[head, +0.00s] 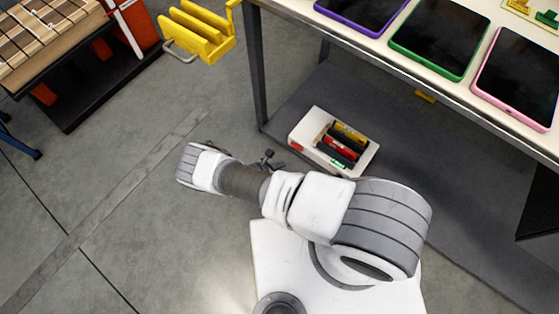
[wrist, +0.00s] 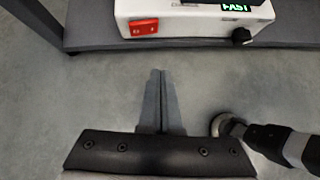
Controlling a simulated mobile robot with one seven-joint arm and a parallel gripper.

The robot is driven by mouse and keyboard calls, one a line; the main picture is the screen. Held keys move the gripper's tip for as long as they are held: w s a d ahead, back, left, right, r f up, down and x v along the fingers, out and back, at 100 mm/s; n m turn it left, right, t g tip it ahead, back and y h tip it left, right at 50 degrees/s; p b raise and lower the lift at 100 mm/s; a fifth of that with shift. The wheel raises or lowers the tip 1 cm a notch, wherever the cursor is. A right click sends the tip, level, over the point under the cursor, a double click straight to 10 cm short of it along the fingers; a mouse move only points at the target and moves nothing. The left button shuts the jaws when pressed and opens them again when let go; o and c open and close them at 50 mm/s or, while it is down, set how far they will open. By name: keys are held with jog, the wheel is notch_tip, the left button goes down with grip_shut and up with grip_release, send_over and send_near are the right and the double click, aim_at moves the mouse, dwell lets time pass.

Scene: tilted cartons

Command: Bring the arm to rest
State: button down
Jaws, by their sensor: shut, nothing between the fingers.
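My gripper (wrist: 160,76) shows in the wrist view with its two grey fingers together and nothing between them. It hangs over bare grey floor, apart from other things. In the head view my white and grey arm reaches left above the floor, bent, in front of the table. The gripper is mostly hidden behind the arm there; only a small dark part shows near the forearm, and I cannot tell its fingers.
A white battery charger (head: 307,134) with several batteries sits on the table's dark lower shelf (head: 300,90). It also shows in the wrist view (wrist: 192,22). Tablets lie on the tabletop (head: 368,48). A yellow rack (head: 198,34) hangs at the table's left end.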

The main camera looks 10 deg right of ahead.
jog(key=w+a+r+m+g, duration=0.1)
jog(key=w+r+m, duration=0.3)
jog(key=r, duration=0.7)
jog(key=w+a+r+m+g+y, duration=0.1)
jog(key=w+r+m, duration=0.3)
jog(key=r, duration=0.6)
jog(key=w+a+r+m+g, duration=0.15)
jog(key=w+r+m, duration=0.25)
jog(key=r, duration=0.7)
jog(key=s+d+r+m+y, duration=0.1)
jog(key=s+d+r+m, duration=0.2)
jog(key=r, duration=0.7)
jog(key=s+d+r+m+t+y, duration=0.1)
jog(key=s+d+r+m+y, duration=0.2)
jog(key=r, duration=0.7)
jog(key=s+d+r+m, duration=0.2)
jog(key=s+r+m, duration=0.15)
jog(key=r, duration=0.65)
jog(key=s+d+r+m+t+y, duration=0.1)
jog(key=s+r+m+t, duration=0.1)
jog(key=s+r, duration=0.5)
jog(key=s+d+r+m+t+y, duration=0.1)
jog(key=s+d+r+m, duration=0.1)
jog(key=s, duration=0.9)
notch_tip(320, 180, up, 24)
jog(key=p, duration=2.3)
jog(key=shift+a+f, duration=0.15)
jog(key=shift+a, duration=0.05)
